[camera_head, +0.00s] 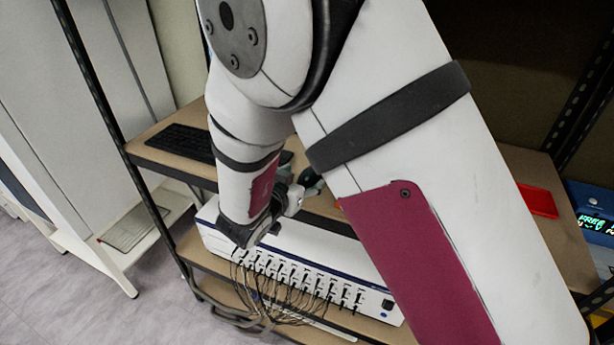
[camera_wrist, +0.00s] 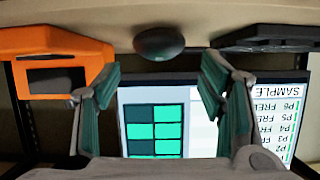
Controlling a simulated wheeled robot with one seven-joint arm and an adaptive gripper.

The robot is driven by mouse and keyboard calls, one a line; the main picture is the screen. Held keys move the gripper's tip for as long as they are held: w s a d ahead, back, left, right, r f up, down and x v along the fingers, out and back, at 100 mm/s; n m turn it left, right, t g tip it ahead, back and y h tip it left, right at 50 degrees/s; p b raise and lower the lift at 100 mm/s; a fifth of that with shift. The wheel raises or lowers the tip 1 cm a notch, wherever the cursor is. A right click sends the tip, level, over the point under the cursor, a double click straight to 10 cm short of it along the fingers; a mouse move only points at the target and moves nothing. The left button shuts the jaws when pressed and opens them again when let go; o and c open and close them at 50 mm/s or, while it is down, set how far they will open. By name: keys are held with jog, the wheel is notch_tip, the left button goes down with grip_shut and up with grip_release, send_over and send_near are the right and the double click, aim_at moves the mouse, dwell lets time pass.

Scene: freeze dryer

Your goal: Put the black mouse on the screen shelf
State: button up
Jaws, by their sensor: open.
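The black mouse (camera_wrist: 158,43) sits on a tan shelf surface at the top middle of the wrist view. My gripper (camera_wrist: 160,76) is open and empty, with one green-padded finger on each side of the picture and the mouse beyond the gap between them, apart from both. A lit screen (camera_wrist: 202,106) with a green grid and upside-down text shows behind and between the fingers. In the head view my gripper (camera_head: 308,184) is partly hidden by my arm, near the shelf with the keyboard. I cannot make out the mouse clearly there.
A black keyboard (camera_head: 182,142) lies on the shelf left of my arm and also shows at the wrist view's right. An orange device (camera_wrist: 55,60) is at the wrist view's left. Below stands a white cabled box (camera_head: 300,262). Dark rack posts (camera_head: 100,92) flank the shelves.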

jog(key=v, duration=0.8)
jog(key=w+d+r+y, duration=0.1)
jog(key=w+r+y, duration=0.4)
jog(key=r, duration=0.4)
jog(key=s+d+r+n+g+y, duration=0.2)
jog(key=s+d+r+n+y, duration=0.15)
jog(key=r, duration=0.35)
jog(key=s+d+r+g+h, duration=0.2)
jog(key=s+d+g+h, duration=0.2)
jog(key=s+d, duration=1.7)
jog(key=shift+s+d+n+g, duration=0.35)
jog(key=shift+s+g, duration=0.15)
jog(key=shift+s, duration=0.7)
